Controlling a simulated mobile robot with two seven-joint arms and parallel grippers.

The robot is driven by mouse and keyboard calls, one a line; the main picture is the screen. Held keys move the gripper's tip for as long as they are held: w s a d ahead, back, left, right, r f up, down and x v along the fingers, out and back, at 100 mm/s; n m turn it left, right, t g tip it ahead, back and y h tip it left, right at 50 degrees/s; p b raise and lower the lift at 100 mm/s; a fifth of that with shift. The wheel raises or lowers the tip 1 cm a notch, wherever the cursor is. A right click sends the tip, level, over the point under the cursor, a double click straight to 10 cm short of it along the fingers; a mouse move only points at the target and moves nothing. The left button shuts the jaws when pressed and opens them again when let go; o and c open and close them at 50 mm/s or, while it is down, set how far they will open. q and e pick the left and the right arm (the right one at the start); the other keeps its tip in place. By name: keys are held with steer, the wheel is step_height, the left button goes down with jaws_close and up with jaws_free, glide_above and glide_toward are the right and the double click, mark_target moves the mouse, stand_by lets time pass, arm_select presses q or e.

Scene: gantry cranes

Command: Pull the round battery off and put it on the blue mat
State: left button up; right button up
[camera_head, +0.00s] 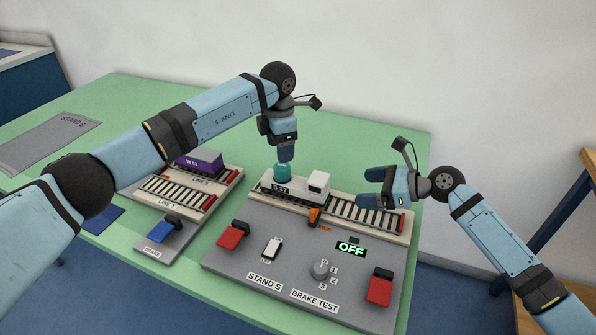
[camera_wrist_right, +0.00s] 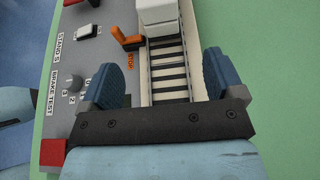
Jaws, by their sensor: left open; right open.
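The round battery (camera_head: 283,172) is a teal cylinder standing upright on the flat rear deck of the white locomotive (camera_head: 318,184), marked S 27, on the track of STAND S. My left gripper (camera_head: 286,158) is open, pointing down just above the battery; I cannot tell whether its fingers are around the top. My right gripper (camera_head: 368,187) is open and empty over the track, right of the locomotive. It also shows in the right wrist view (camera_wrist_right: 160,80), with track between its fingers. The blue mat (camera_head: 102,218) lies at the table's front left, partly hidden by my left arm.
The panel carries red blocks (camera_head: 380,287), a knob (camera_head: 320,269), an orange stop lever (camera_head: 314,215) and a display reading OFF (camera_head: 350,248). A grey mat (camera_head: 45,140) lies far left.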

mark_target(327, 189)
arm_select(q)
steer(key=shift+w+d, duration=0.15)
arm_select(e)
steer(key=shift+w, duration=0.25)
arm_select(q)
steer(key=shift+r, duration=0.1)
arm_select(e)
steer(key=shift+w+a+f, duration=0.1)
steer(key=shift+a, duration=0.15)
arm_select(q)
steer(key=shift+s, duration=0.2)
arm_select(e)
steer(key=x, duration=1.3)
